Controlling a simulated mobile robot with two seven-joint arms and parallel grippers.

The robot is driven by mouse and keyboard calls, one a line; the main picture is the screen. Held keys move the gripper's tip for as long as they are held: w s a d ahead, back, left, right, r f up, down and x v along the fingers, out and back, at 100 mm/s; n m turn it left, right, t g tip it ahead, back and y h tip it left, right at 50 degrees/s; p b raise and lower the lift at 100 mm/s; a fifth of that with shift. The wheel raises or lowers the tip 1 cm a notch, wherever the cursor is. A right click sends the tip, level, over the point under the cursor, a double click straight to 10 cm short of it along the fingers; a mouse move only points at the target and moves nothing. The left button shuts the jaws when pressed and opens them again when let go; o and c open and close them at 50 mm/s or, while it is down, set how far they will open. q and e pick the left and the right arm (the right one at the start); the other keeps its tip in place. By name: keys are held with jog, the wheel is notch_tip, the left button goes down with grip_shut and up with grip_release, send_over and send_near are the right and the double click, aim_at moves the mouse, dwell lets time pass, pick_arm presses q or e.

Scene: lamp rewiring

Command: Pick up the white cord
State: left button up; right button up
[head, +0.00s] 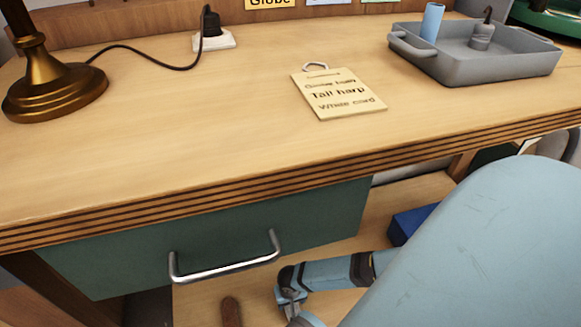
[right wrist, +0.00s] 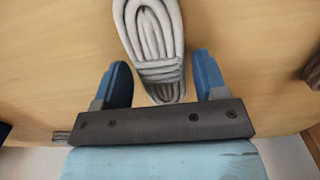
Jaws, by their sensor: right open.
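The white cord (right wrist: 150,30) is a coiled, bundled hank with a wrapped band near its lower end. It lies on a wooden surface in the right wrist view. My right gripper (right wrist: 162,76) is open, with one blue finger on each side of the cord's lower end. Gaps show between the cord and both fingers, so the cord is not gripped. In the head view my right gripper (head: 288,298) is low, at the shelf under the desk, and I cannot make out the cord there. My left gripper is not in view.
The desk's front edge (head: 200,195) and a green drawer (head: 150,250) with a metal handle (head: 225,262) overhang the shelf (head: 345,225). A blue object (head: 410,222) and a brown one (head: 232,312) lie below. On top are a brass lamp (head: 50,85), a card (head: 338,95) and a grey tray (head: 480,68).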

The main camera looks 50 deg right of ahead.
jog(key=shift+f, duration=0.1)
jog(key=c, duration=1)
jog(key=shift+c, duration=0.2)
